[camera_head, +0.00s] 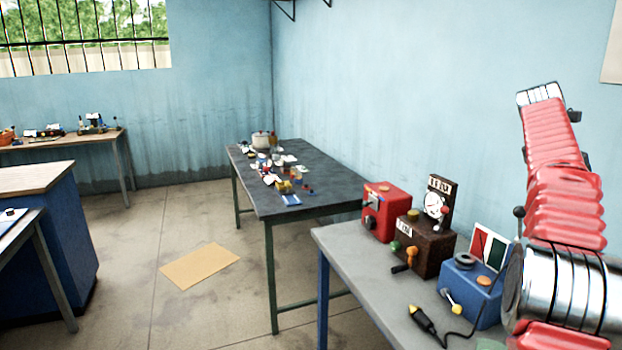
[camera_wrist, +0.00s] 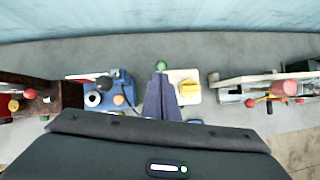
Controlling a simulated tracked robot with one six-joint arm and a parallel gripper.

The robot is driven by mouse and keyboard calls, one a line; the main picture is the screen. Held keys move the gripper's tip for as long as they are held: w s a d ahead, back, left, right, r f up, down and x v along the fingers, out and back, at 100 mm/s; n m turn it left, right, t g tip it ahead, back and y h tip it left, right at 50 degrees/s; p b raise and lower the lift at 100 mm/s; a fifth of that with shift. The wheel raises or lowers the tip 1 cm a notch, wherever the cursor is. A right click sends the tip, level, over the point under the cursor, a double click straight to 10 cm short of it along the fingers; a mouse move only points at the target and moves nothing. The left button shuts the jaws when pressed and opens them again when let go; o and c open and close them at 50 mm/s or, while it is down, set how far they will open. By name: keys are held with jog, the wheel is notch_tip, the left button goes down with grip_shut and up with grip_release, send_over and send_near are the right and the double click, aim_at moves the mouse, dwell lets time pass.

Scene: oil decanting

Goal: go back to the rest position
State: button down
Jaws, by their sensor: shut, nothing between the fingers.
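My gripper (camera_wrist: 160,78) shows in the wrist view as two dark grey-purple fingers lying together, shut and empty. They point toward the grey table below, between a blue device (camera_wrist: 122,92) on the left and a pale block with a yellow part (camera_wrist: 188,88) on the right. A small green knob (camera_wrist: 161,66) lies just beyond the fingertips. I cannot tell the exact height above the table. In the head view my red-sleeved arm stands raised at the right, and I cannot make out the fingers there.
The grey table (camera_head: 352,262) holds a red box (camera_head: 385,212), a brown meter box (camera_head: 424,246), a blue box (camera_head: 470,292) and a yellow-black tool (camera_head: 423,319). A dark table (camera_head: 335,185) with small items stands behind. Open floor with a tan mat (camera_head: 200,266) lies left.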

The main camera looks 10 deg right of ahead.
jog(key=w+a+f+m+y, duration=0.1)
jog(key=w+a+f+m, duration=0.15)
jog(key=f+m, duration=0.6)
jog(key=s+a+f+m+t+y, duration=0.1)
jog(key=a+f+m, duration=0.15)
jog(key=a, duration=0.45)
jog(key=s+a+f+m+t+y, duration=0.1)
jog(key=a+m, duration=0.3)
jog(key=a, duration=0.3)
jog(key=s+a+f+m+t+y, duration=0.1)
jog(key=s+a+f, duration=0.1)
jog(key=s+a, duration=0.5)
jog(key=s+a+f+m+t+y, duration=0.1)
jog(key=s+a+f, duration=0.1)
jog(key=s+a, duration=0.6)
jog(key=s+a+f+m+t+y, duration=0.1)
jog(key=s+a+f, duration=0.2)
jog(key=s+a, duration=0.5)
jog(key=a, duration=1)
jog(key=shift+s+a, duration=0.2)
jog(key=shift+a, duration=0.2)
